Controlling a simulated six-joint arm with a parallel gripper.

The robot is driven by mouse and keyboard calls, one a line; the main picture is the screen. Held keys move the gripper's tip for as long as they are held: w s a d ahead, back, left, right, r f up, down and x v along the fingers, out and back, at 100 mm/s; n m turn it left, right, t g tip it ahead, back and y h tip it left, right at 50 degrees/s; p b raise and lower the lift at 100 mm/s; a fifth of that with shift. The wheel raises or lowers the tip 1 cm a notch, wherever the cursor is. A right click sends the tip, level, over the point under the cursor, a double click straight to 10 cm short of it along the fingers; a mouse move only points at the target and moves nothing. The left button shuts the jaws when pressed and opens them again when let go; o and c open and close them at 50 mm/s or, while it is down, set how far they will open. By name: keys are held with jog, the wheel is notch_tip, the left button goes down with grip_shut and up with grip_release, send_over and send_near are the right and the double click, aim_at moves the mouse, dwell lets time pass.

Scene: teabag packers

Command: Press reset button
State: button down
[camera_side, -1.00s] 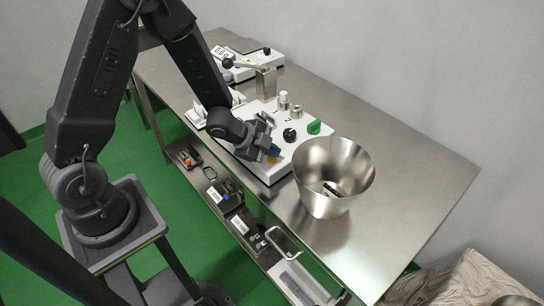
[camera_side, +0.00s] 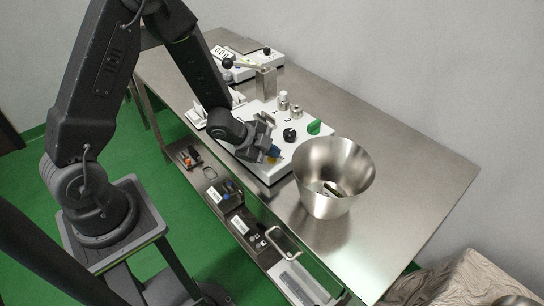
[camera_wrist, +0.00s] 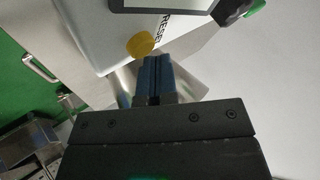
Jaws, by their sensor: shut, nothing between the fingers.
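The yellow reset button (camera_wrist: 140,45) is on the front edge of a white control box (camera_wrist: 100,35), beside the printed label "RESET", which is partly cut off. In the wrist view, my gripper (camera_wrist: 151,62) has its blue fingers closed together, with the tips just below and right of the button. I cannot tell whether the tips touch it. In the side view, my gripper (camera_side: 272,152) is at the front of the white box (camera_side: 262,171), and the button is hard to make out there. The box also carries a green switch (camera_side: 314,127) and a black knob (camera_side: 289,135).
A steel bowl (camera_side: 312,190) with small items in it stands right of the box, close to my gripper. A scale-like device (camera_side: 240,62) stands at the back left. The metal table (camera_side: 420,180) is clear at the right. A lower shelf holds boxes and tools.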

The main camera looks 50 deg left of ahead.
aim_at(272, 159)
jog(key=shift+r, duration=0.8)
jog(key=shift+r, duration=2.5)
jog(key=shift+r, duration=0.1)
jog(key=s+a+r+n+y, duration=0.2)
jog(key=r+n+y, duration=0.15)
jog(key=r, duration=0.25)
jog(key=s+a+r+n+y, duration=0.2)
jog(key=r+n, duration=0.2)
jog(key=r, duration=0.2)
jog(key=s+d+r+n+g+h, duration=0.1)
jog(key=s+d+r+n, duration=0.1)
jog(key=s, duration=0.6)
jog(key=s+d+r+n+g, duration=0.1)
jog(key=s+d+r+n, duration=0.2)
jog(key=s, duration=0.6)
jog(key=shift+d+r+n+g+h, duration=0.2)
jog(key=shift+r+n+g+h, duration=0.2)
jog(key=shift+r+n, duration=0.25)
